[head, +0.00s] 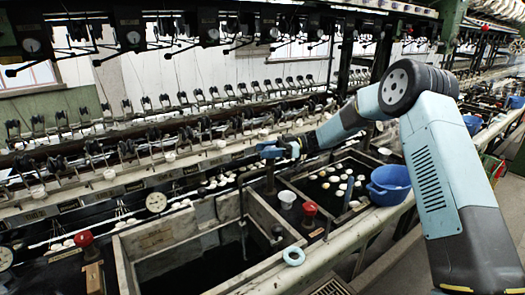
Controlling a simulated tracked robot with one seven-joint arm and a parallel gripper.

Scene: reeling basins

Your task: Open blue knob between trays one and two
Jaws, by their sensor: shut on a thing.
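My gripper (278,150) is at the end of my arm, in the middle of the head view, level with the row of reeling heads. It is shut on a small blue piece, which looks like the blue knob (268,150), above a dark upright post. The fingers and the knob are small and overlap, so the knob's turn angle cannot be told. The large stone-edged basin (160,232) with dark water is to the left and nearer. A second basin (292,184) with white cocoons is to the right, below my forearm.
Red knobs (310,208) (84,240) stand near the basins. A pale blue ring (293,256) lies on the front edge. Reeling machinery (200,105) runs along the back.

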